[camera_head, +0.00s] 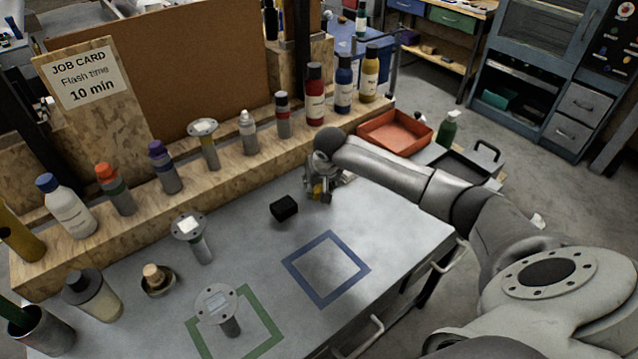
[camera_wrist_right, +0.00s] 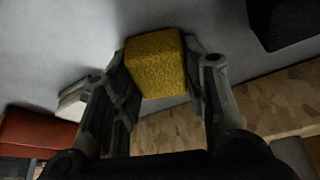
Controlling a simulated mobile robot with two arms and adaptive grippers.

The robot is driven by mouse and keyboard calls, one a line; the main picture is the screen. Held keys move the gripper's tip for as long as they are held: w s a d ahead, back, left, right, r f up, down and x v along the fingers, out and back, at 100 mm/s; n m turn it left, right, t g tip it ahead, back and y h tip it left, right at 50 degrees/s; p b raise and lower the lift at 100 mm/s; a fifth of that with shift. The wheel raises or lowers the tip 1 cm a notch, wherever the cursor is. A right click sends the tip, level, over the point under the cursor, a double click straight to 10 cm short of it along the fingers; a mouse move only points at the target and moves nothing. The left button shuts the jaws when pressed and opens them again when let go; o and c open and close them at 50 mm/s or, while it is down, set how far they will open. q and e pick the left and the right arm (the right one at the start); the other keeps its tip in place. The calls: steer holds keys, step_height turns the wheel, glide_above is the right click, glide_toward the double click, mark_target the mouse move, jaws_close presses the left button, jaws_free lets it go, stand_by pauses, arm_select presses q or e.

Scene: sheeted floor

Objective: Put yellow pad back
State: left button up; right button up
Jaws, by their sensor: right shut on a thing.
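The yellow pad (camera_wrist_right: 155,65) is a small textured block between the fingers of my right gripper (camera_wrist_right: 160,85) in the right wrist view. The gripper is shut on it, with a finger on each side. In the head view my right gripper (camera_head: 320,192) is at the back right of the grey table (camera_head: 385,225), near the wooden ledge. Only a little yellow shows there, so the pad is mostly hidden. A black block (camera_head: 284,208) lies on the table just left of the gripper. My left gripper is not in view.
A wooden ledge (camera_head: 225,172) along the back carries several bottles and tools. A blue square outline (camera_head: 290,262) and a green one (camera_head: 270,322) mark the table. An orange tray (camera_head: 395,133) stands beyond the right end. The table's front right is clear.

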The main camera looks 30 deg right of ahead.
steer(key=o, duration=1)
steer(key=shift+f, duration=0.1)
steer(key=v, duration=1.2)
steer(key=shift+b, duration=0.35)
